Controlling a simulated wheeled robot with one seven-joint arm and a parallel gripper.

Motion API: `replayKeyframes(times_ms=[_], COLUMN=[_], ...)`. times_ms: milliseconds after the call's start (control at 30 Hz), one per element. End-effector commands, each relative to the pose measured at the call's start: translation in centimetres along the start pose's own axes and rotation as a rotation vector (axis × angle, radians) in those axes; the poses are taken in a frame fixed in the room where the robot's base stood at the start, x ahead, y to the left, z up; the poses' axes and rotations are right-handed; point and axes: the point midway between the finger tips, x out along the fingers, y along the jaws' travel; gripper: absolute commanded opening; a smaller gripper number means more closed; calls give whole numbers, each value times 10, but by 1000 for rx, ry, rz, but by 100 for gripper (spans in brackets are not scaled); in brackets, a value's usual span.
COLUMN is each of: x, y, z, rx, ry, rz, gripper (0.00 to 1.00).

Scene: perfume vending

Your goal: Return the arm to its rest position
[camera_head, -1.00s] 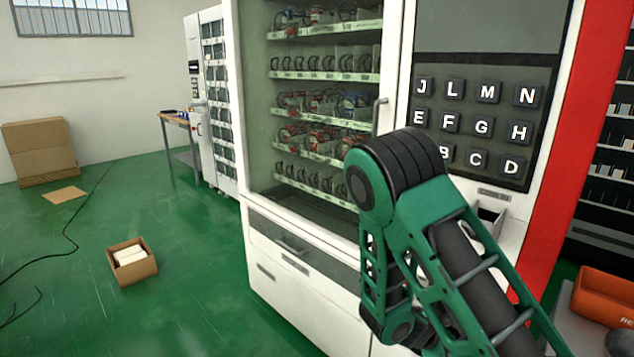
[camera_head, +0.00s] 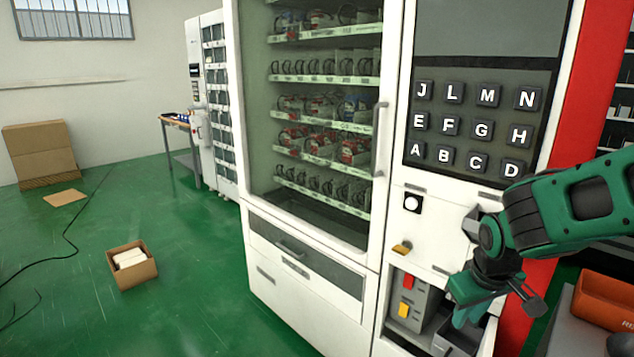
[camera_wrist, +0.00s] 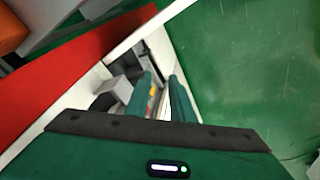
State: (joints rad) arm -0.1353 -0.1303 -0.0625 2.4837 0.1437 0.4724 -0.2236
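My green arm (camera_head: 570,210) reaches in from the right in the head view, its wrist bent downward. My gripper (camera_head: 468,312) hangs in front of the lower right part of the white vending machine (camera_head: 312,255), by the open recess under the keypad. In the wrist view, the two green fingers of my gripper (camera_wrist: 162,98) stand apart with a gap between them. Nothing is held between them. The recess and a grey box (camera_wrist: 118,92) show beyond the fingers. I cannot tell how close the fingertips are to the recess.
The letter keypad (camera_head: 470,125) is above my gripper. Red and yellow switches (camera_head: 405,295) sit in the recess. A glass door handle (camera_head: 377,140) sticks out to the left. An orange bin (camera_head: 605,300) stands at the lower right. The green floor is open at left, with a cardboard box (camera_head: 132,265).

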Motion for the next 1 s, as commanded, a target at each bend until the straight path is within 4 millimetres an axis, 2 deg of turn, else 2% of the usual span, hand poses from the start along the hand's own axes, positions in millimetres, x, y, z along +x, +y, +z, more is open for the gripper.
replayKeyframes(times_ms=[33, 100, 367, 467, 600, 700, 800, 900, 1000], x=[-15, -31, -80, -79, -83, -89, -95, -99, -101], y=[1, -1, -9, 18, 48, 60, 65, 61, 61], z=[2, 7, 24, 58, 116, 156, 188, 205, 211], rx=[41, 91, 232, 335, 492, 605, 697, 747, 763], ry=[22, 43, 102, 18, -112, -203, -276, -320, -333], rz=[-13, -34, -85, -61, -39, -38, -45, -53, -56], gripper=[22, 22, 22, 22, 22, 22, 22, 22, 22])
